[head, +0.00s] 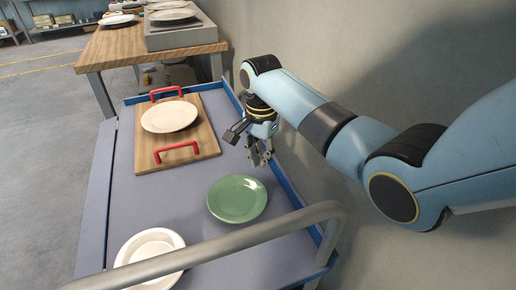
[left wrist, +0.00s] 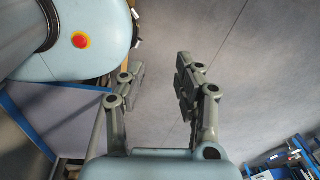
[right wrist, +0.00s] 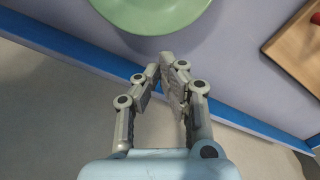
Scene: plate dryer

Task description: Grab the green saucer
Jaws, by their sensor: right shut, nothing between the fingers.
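The green saucer (head: 237,198) lies flat on the cart's blue-grey top, right of the middle. In the right wrist view the green saucer (right wrist: 152,12) shows at the top edge, partly cut off. My right gripper (head: 260,158) is above the cart near its right edge, just behind the saucer and apart from it. In the right wrist view my right gripper (right wrist: 170,62) has its fingertips together with nothing between them. My left gripper (left wrist: 158,75) shows only in its own wrist view, with its fingers wide apart and empty, over the floor.
A wooden board (head: 203,127) with red handles holds a white plate (head: 169,116) on the cart. Another white plate (head: 150,246) lies at the near left. A grey rail (head: 215,247) crosses the near end. A blue rim (head: 290,187) and the wall bound the right side.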

